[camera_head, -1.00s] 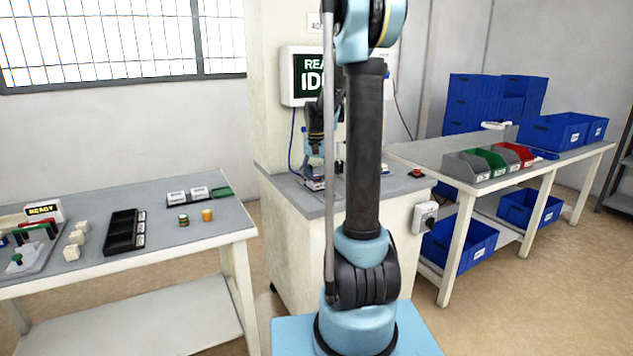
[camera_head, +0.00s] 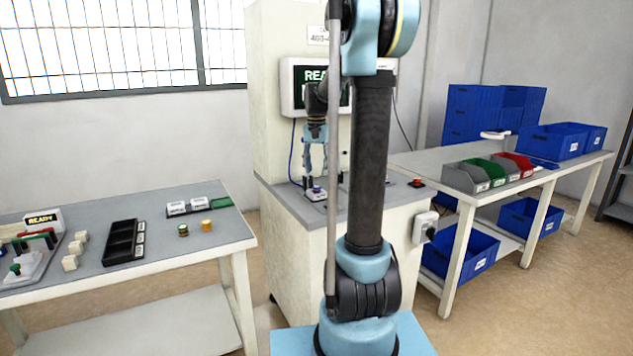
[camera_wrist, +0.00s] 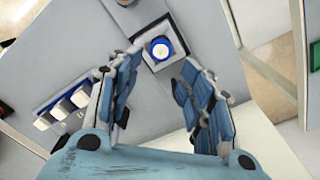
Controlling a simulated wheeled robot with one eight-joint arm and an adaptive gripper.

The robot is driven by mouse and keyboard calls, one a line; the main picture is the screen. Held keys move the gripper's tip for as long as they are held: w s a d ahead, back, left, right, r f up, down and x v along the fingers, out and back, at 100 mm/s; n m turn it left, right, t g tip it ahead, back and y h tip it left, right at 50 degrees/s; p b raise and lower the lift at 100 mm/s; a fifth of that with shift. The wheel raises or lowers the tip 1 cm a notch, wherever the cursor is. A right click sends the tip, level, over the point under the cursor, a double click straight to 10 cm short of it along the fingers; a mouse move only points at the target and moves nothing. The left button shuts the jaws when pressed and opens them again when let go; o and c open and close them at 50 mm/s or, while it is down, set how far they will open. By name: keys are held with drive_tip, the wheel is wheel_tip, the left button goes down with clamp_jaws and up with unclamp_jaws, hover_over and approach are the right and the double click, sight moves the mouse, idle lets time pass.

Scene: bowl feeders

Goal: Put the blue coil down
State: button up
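The blue coil (camera_wrist: 178,46) shows in the wrist view as a blue ring around a round white centre. It sits on a dark-edged square plate (camera_wrist: 146,58) on the grey cabinet top. In the head view it is small, on the cabinet top (camera_head: 315,193). My gripper (camera_wrist: 160,68) is open, with its two blue fingers apart and nothing between them. The coil lies just beyond the fingertips. In the head view my gripper (camera_head: 314,172) points down just above the coil.
A row of white blocks (camera_wrist: 62,110) with blue parts lies left of my gripper in the wrist view. The cabinet (camera_head: 290,240) carries a display (camera_head: 305,88) behind my gripper. A left table (camera_head: 200,240) holds a black tray (camera_head: 124,240). Bins stand on the right table (camera_head: 430,158).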

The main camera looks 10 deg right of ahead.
wheel_tip(320, 180, up, 4)
drive_tip(key=s+f+n+t, duration=0.1)
drive_tip(key=s+f+n, duration=0.3)
drive_tip(key=s, duration=1.6)
drive_tip(key=s+f+n+t, duration=0.1)
drive_tip(key=s+f, duration=1.3)
drive_tip(key=shift+s+f+n, duration=0.3)
drive_tip(key=shift+s+f, duration=0.05)
drive_tip(key=shift+f, duration=0.05)
drive_tip(key=shift+w+f, duration=0.2)
drive_tip(key=shift+w, duration=0.25)
